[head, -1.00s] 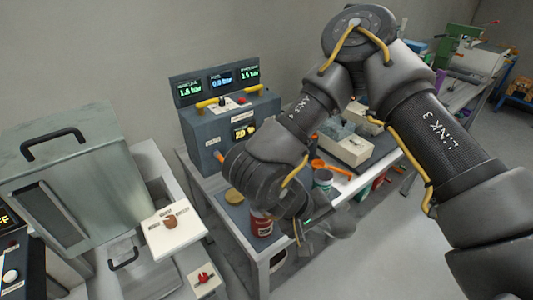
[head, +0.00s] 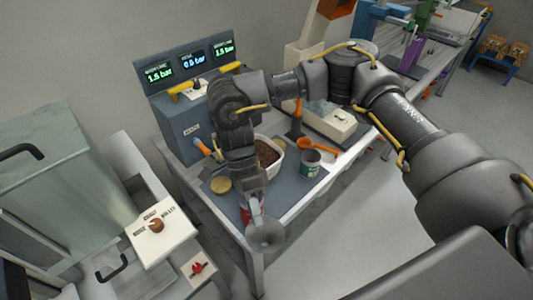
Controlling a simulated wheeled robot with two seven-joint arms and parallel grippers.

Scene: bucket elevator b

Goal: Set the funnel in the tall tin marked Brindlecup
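My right gripper (head: 255,197) is shut on the grey metal funnel (head: 266,236) and points down over the table's front edge. The funnel's wide mouth faces the camera. A red tin (head: 246,214) stands just behind the funnel, mostly hidden by it and the gripper. I cannot tell whether they touch. A grey-green tin (head: 310,164) with a pale label stands upright to the right, apart from the gripper. The lettering on both tins is too small or hidden to read, so I cannot tell which is marked Brindlecup. My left gripper is not in view.
A white tub of brown contents (head: 278,145) stands behind the gripper. A brass-coloured disc (head: 220,185) lies left of it. An orange scoop (head: 318,146) lies behind the grey-green tin. A blue-grey machine with gauges (head: 190,120) stands at the back left.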

